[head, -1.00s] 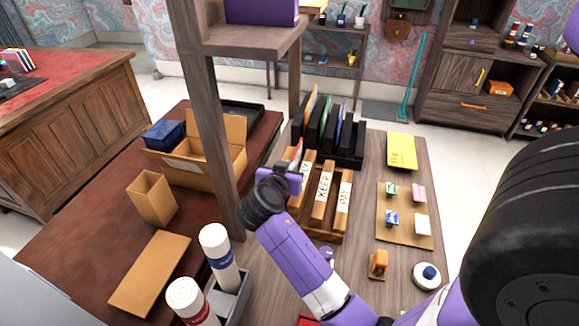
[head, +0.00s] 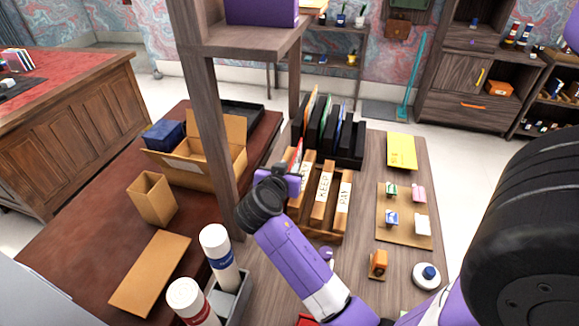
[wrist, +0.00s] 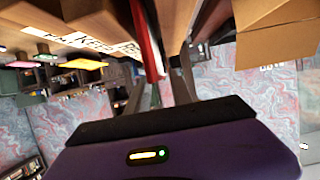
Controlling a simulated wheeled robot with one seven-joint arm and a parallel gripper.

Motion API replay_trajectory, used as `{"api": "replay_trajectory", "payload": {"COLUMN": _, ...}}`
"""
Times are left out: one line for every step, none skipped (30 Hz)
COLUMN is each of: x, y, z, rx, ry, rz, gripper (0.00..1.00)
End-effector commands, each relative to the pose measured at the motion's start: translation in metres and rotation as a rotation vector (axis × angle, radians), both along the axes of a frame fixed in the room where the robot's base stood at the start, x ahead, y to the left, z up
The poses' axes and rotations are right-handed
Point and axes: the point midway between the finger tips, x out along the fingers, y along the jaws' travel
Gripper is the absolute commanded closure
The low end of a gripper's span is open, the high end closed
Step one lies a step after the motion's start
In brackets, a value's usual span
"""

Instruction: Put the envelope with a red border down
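The envelope with a red border (head: 297,155) stands on edge at the left side of the wooden sorter (head: 321,234), which has labelled dividers; "KEEP" and "PAY" are readable. My gripper (head: 292,178) is at the sorter's left end, just in front of the envelope. In the wrist view, the envelope's red and white edge (wrist: 149,42) lies between the two fingers of my gripper (wrist: 163,72). The fingers are apart, with a gap beside the envelope. The envelope's lower part is hidden in the head view, so I cannot tell if it rests on the sorter's floor.
A black file rack (head: 345,148) with several folders stands behind the sorter. A yellow envelope (head: 401,151) and a cork board (head: 390,232) lie to the right. A wooden shelf post (head: 213,130) rises close to my gripper's left, with an open cardboard box (head: 190,176) beyond it.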

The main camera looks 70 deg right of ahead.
Motion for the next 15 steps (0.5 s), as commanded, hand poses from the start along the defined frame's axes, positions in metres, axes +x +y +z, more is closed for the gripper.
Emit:
{"api": "replay_trajectory", "payload": {"x": 0.0, "y": 0.009, "z": 0.006, "rx": 0.0, "ry": 0.002, "rz": 0.004, "gripper": 0.73}}
{"api": "replay_trajectory", "payload": {"x": -0.001, "y": 0.014, "z": 0.008, "rx": 0.0, "ry": 0.002, "rz": 0.004, "gripper": 0.73}}
{"api": "replay_trajectory", "payload": {"x": -0.001, "y": 0.022, "z": 0.011, "rx": 0.0, "ry": 0.001, "rz": 0.005, "gripper": 0.73}}
{"api": "replay_trajectory", "payload": {"x": -0.001, "y": 0.028, "z": 0.014, "rx": 0.001, "ry": 0.0, "rz": 0.004, "gripper": 0.73}}
{"api": "replay_trajectory", "payload": {"x": -0.002, "y": 0.034, "z": 0.017, "rx": 0.0, "ry": 0.001, "rz": 0.006, "gripper": 0.73}}
{"api": "replay_trajectory", "payload": {"x": -0.003, "y": 0.042, "z": 0.02, "rx": 0.001, "ry": 0.001, "rz": 0.005, "gripper": 0.73}}
{"api": "replay_trajectory", "payload": {"x": -0.003, "y": 0.048, "z": 0.022, "rx": 0.0, "ry": 0.0, "rz": 0.005, "gripper": 0.73}}
{"api": "replay_trajectory", "payload": {"x": -0.004, "y": 0.054, "z": 0.025, "rx": 0.0, "ry": 0.0, "rz": 0.004, "gripper": 0.73}}
{"api": "replay_trajectory", "payload": {"x": -0.004, "y": 0.061, "z": 0.028, "rx": 0.0, "ry": 0.0, "rz": 0.004, "gripper": 0.73}}
{"api": "replay_trajectory", "payload": {"x": -0.005, "y": 0.066, "z": 0.03, "rx": 0.001, "ry": 0.0, "rz": 0.004, "gripper": 0.73}}
{"api": "replay_trajectory", "payload": {"x": -0.005, "y": 0.071, "z": 0.032, "rx": 0.001, "ry": 0.0, "rz": 0.004, "gripper": 0.73}}
{"api": "replay_trajectory", "payload": {"x": -0.006, "y": 0.077, "z": 0.034, "rx": 0.0, "ry": 0.001, "rz": 0.004, "gripper": 0.73}}
{"api": "replay_trajectory", "payload": {"x": -0.006, "y": 0.081, "z": 0.036, "rx": 0.0, "ry": 0.001, "rz": 0.003, "gripper": 0.73}}
{"api": "replay_trajectory", "payload": {"x": -0.006, "y": 0.085, "z": 0.037, "rx": 0.001, "ry": 0.001, "rz": 0.004, "gripper": 0.73}}
{"api": "replay_trajectory", "payload": {"x": -0.006, "y": 0.09, "z": 0.039, "rx": 0.001, "ry": 0.0, "rz": 0.003, "gripper": 0.73}}
